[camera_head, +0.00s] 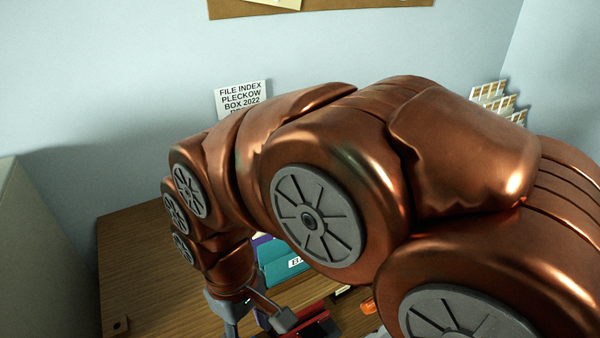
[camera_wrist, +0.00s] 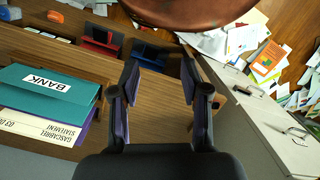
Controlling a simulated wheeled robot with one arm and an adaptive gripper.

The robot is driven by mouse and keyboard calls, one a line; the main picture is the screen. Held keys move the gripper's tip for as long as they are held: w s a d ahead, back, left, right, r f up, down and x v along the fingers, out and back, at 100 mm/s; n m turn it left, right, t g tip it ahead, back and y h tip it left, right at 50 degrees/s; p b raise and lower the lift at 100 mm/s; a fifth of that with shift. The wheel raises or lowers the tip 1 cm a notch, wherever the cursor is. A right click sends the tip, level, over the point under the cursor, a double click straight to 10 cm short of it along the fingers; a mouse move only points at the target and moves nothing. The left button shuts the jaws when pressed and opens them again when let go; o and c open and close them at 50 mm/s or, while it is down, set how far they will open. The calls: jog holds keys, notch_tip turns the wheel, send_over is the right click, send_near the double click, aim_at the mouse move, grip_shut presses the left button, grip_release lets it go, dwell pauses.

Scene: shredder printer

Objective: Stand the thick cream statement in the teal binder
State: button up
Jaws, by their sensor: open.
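The teal binder (camera_wrist: 42,92), labelled BANK, is at the left of the wrist view. It also shows partly behind my arm in the head view (camera_head: 280,268). The cream statement (camera_wrist: 35,127), with printed text, shows along the teal binder's lower edge in the wrist view, next to a purple edge. Most of it is hidden, and I cannot tell whether it is inside the binder or behind it. My gripper (camera_wrist: 160,72) is open and empty, over the wooden desk to the right of the binder in the wrist view. In the head view it is low (camera_head: 256,318).
A red holder (camera_wrist: 100,42) and a blue holder (camera_wrist: 150,54) stand on the wooden desk (camera_head: 140,262). A pale cabinet (camera_wrist: 262,118) is at the right of the wrist view, with scattered papers (camera_wrist: 225,42) beyond. My arm covers much of the head view.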

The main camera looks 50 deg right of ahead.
jog(key=w+d+r+n+t+y+p, duration=0.1)
jog(key=w+d+r+n, duration=0.1)
jog(key=w+d+n, duration=0.35)
jog(key=w+d+r+n+y+p, duration=0.1)
jog(key=w+d+n, duration=0.1)
jog(key=w+d, duration=0.65)
jog(key=w+d+f+n, duration=0.1)
jog(key=w+d, duration=0.1)
jog(key=d, duration=0.5)
jog(key=w+d+f+n+t+p, duration=0.1)
jog(key=w+d+n, duration=0.1)
jog(key=d, duration=0.4)
jog(key=w+d+f+n+t+y+p, duration=0.1)
jog(key=w+d+n, duration=0.1)
jog(key=d, duration=0.5)
jog(key=shift+w+d+f+n, duration=0.15)
jog(key=shift+w+f, duration=0.05)
jog(key=shift+w, duration=0.15)
jog(key=shift+w+d+f+n, duration=0.1)
jog(key=shift+w+d+f, duration=0.05)
jog(key=shift+w, duration=0.15)
jog(key=shift+d+f, duration=0.1)
jog(key=shift+d, duration=0.25)
jog(key=shift+f, duration=0.15)
jog(key=shift+p+x, duration=1.45)
jog(key=shift+x, duration=2.3)
jog(key=shift+s, duration=0.1)
